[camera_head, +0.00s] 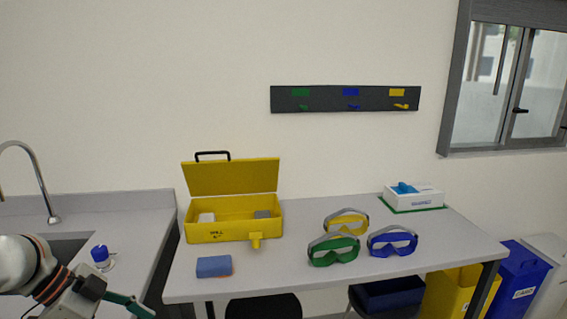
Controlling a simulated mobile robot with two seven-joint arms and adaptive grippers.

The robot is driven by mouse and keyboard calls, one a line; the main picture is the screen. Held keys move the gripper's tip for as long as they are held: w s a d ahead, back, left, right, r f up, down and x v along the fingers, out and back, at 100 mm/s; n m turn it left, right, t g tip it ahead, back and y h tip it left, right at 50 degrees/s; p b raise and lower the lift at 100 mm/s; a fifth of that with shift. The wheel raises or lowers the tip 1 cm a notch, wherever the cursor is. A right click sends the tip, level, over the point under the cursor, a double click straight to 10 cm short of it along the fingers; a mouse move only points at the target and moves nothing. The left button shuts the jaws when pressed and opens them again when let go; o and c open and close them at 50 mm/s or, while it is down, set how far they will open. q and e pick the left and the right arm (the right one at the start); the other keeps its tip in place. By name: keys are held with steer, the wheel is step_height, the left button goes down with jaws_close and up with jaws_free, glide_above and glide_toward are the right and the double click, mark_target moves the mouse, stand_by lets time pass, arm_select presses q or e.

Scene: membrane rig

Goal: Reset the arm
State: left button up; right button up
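My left arm comes in at the bottom left, over the sink counter. Its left gripper (138,306) shows a dark grey body and a teal finger part pointing right and down. The fingertips are cut off or hidden near the bottom edge, so I cannot tell whether it is open or shut. I see nothing clearly held in it. A small white bottle with a blue cap (100,255) stands on the counter just above the gripper, apart from it. My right arm and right gripper are not in view.
An open yellow case (205,234) and a blue sponge-like block (214,267) are on the table (285,283). Green (333,250), yellow (346,223) and blue goggles (392,242) lie to the right. A glove box (415,200) stands behind. A tap (45,190) rises at left.

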arm_select(q)
steer(key=w+d+f+n+t, duration=0.25)
steer(key=d+f, duration=0.25)
steer(key=f, duration=0.4)
steer(key=w+d+f+n+t, duration=0.25)
steer(key=d+f, duration=0.25)
steer(key=f, duration=0.4)
steer(key=s+d+f+n+t+y, duration=0.1)
steer(key=s+f+n+t+y, duration=0.2)
steer(key=s+f, duration=0.9)
steer(key=shift+s+f+n+y, duration=0.35)
steer(key=shift+s+n+y, duration=0.2)
steer(key=shift+n, duration=0.45)
steer(key=shift+d, duration=0.1)
